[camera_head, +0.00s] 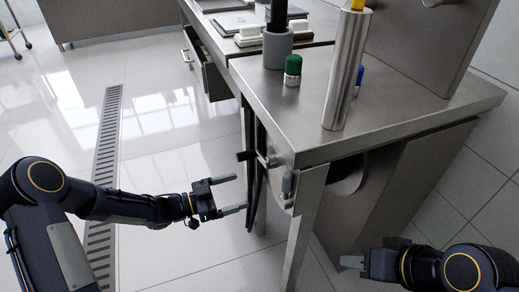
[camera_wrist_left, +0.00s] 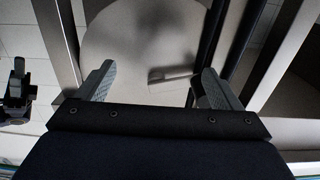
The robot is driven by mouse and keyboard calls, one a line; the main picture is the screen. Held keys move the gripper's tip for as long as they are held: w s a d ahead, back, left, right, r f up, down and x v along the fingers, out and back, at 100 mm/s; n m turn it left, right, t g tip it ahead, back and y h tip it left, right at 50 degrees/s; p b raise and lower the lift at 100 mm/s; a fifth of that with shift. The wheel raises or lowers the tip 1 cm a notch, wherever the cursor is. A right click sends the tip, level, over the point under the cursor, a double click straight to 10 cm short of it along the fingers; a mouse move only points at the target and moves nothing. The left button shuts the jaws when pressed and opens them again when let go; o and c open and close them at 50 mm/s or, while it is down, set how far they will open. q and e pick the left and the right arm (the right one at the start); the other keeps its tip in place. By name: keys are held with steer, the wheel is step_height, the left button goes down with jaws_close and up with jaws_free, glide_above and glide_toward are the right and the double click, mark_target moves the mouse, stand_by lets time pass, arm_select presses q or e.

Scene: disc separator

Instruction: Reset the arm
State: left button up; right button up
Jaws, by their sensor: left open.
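My left gripper (camera_head: 241,194) is open and empty, beside the left end of the metal table. Its two fingers also show spread apart in the left wrist view (camera_wrist_left: 158,85). Beyond them there is a pale round plate (camera_wrist_left: 125,45) with a short bar-like handle (camera_wrist_left: 172,74) that appears between the fingertips. In the head view a dark handle (camera_head: 247,155) sticks out at the table's end, above and apart from my left gripper. My right gripper (camera_head: 352,262) is low at the right; its finger opening is not clear.
The metal table (camera_head: 400,115) carries a tall steel cylinder (camera_head: 343,75), a green-capped bottle (camera_head: 292,70) and a grey holder (camera_head: 277,48). A drawer (camera_head: 205,62) stands open at the back. A table leg (camera_head: 305,225) is near. The tiled floor at left is clear around the drain grate (camera_head: 107,135).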

arm_select(q)
steer(key=v, duration=0.2)
steer(key=shift+s+a, duration=0.1)
steer(key=shift+a, duration=0.15)
